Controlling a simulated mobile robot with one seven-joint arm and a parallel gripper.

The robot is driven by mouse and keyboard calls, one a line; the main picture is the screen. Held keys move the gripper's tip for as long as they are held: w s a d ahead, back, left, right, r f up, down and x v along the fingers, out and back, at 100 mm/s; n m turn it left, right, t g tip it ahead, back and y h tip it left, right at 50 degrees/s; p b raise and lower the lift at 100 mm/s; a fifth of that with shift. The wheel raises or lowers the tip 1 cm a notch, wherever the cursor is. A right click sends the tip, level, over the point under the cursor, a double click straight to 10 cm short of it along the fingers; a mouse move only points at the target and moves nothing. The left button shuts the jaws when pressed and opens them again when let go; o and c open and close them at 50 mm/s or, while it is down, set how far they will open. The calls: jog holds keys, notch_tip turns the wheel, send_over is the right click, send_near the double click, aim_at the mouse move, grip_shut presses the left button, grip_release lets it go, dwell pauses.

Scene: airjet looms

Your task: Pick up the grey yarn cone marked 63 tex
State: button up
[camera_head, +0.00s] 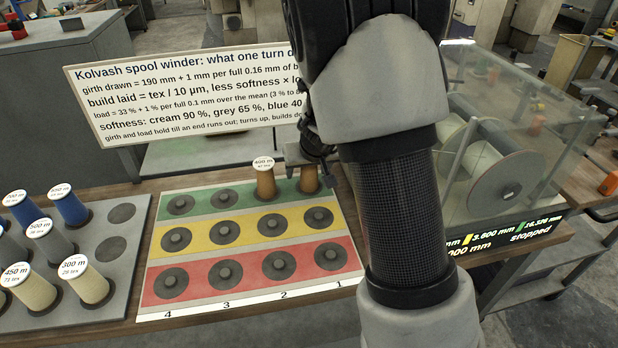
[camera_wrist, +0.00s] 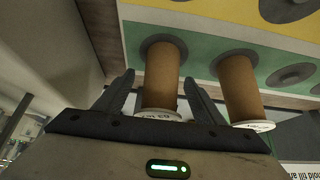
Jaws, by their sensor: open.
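A grey cone (camera_head: 47,243) stands on the grey tray (camera_head: 120,265) at the left; its lid reads 500 m, with the tex figure too small to be sure of. Another grey cone (camera_head: 8,250) is cut by the left edge, its label unreadable. My gripper (camera_head: 308,165) is far to the right, at the green row. In the wrist view its open fingers (camera_wrist: 157,97) stand on either side of a brown cone (camera_wrist: 161,75), with gaps showing. That brown cone is mostly hidden by my arm in the head view (camera_head: 309,180).
A second brown cone (camera_head: 266,184) stands beside it, close to my gripper. Blue cones (camera_head: 70,209) and cream cones (camera_head: 88,286) share the grey tray. The yellow and red rows of the board (camera_head: 205,258) are empty. A sign (camera_head: 190,80) and a glass-cased winder (camera_head: 510,150) stand behind.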

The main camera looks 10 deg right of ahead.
jog(key=shift+w+f, duration=0.15)
jog(key=shift+f, duration=0.05)
jog(key=c, duration=1.2)
